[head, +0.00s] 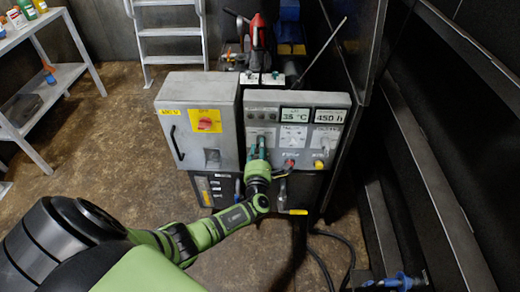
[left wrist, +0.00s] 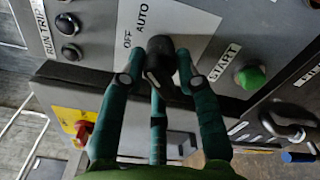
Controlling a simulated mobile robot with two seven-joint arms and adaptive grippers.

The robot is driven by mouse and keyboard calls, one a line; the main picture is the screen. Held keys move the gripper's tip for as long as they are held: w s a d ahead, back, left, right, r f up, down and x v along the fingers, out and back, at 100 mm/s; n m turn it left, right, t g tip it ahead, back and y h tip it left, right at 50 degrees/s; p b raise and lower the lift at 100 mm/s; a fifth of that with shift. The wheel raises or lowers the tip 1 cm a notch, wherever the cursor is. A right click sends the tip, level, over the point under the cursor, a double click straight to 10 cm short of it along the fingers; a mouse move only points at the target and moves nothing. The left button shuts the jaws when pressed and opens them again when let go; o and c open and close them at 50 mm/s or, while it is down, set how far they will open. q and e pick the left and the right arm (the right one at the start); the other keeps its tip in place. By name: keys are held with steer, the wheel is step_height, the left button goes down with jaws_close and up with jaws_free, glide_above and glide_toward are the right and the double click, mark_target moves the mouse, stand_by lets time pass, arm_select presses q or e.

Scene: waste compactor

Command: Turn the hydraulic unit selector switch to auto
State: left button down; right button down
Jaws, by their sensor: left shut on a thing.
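The hydraulic unit selector switch is a black knob (left wrist: 160,47) on a light plate of the grey control panel (head: 330,99), seen close in the left wrist view. The words OFF and AUTO (left wrist: 141,17) are printed beside it. My left gripper (left wrist: 160,79) has teal fingers on both sides of the knob and is shut on it. In the head view the gripper (head: 257,152) reaches the panel's lower left part and hides the knob there. Which mark the knob points to, I cannot tell. My right gripper is not in view.
A green START button (left wrist: 250,77) sits close beside the knob. A red button (head: 290,164) and a yellow one (head: 319,164) are on the panel. A grey box with a red-and-yellow switch (head: 206,121) stands left. A dark wall and beams (head: 440,185) bound the right.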

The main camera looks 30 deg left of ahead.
arm_select(q)
steer(key=c, duration=1.1)
jaws_free()
steer(key=shift+s+a+r, duration=0.1)
steer(key=shift+s+a, duration=0.1)
steer(key=shift+a, duration=0.2)
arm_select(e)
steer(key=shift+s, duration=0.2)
arm_select(q)
steer(key=shift+d, duration=0.25)
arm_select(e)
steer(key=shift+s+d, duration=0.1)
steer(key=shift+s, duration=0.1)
arm_select(q)
steer(key=v, duration=1.2)
steer(key=shift+w, duration=0.1)
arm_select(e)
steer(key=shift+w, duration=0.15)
